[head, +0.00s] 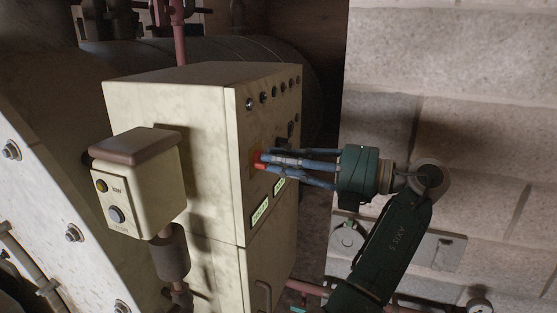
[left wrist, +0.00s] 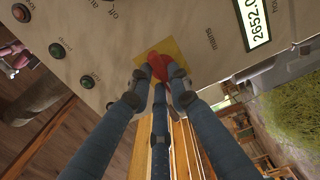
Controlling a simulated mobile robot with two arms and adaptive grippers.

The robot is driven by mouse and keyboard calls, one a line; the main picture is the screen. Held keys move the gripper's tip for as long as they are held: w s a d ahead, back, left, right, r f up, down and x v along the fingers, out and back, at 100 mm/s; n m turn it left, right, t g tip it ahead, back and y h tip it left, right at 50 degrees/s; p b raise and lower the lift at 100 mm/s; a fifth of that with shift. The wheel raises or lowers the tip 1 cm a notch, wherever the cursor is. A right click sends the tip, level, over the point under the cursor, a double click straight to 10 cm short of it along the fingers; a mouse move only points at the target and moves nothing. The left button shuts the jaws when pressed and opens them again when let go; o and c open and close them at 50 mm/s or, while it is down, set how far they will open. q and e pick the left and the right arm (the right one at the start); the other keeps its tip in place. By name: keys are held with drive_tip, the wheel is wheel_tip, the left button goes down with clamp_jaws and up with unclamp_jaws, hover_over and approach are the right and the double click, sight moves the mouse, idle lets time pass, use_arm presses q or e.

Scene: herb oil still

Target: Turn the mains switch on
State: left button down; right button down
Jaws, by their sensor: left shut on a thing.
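The red mains switch (head: 257,156) sits on a yellow plate on the narrow face of the cream control cabinet (head: 205,105). In the left wrist view the red handle (left wrist: 158,66) stands out from the yellow plate (left wrist: 184,52), with the word "mains" printed beside it. My left gripper (head: 266,162) points at the panel, its blue fingers closed around the red handle. In the left wrist view the fingertips (left wrist: 160,78) press on the handle from both sides and partly cover it. I cannot tell which position the switch is in. My right gripper is not in view.
Lit numeric displays (head: 261,213) sit below the switch; one shows in the left wrist view (left wrist: 257,18). Round lamps or buttons (head: 263,97) line the panel top. A smaller box (head: 140,185) stands left of the cabinet. A block wall (head: 450,100) is close on the right.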

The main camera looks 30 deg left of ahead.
use_arm(q)
drive_tip(key=shift+w+a+f+m+b, duration=0.1)
drive_tip(key=shift+w+m+b, duration=0.05)
drive_tip(key=shift+m+b, duration=3.95)
drive_tip(key=shift+w+f+m+b, duration=0.1)
drive_tip(key=shift+m+b, duration=3.05)
drive_tip(key=shift+m, duration=2.05)
drive_tip(key=c, duration=1.9)
unclamp_jaws()
drive_tip(key=shift+o, duration=1.4)
drive_tip(key=shift+a, duration=0.25)
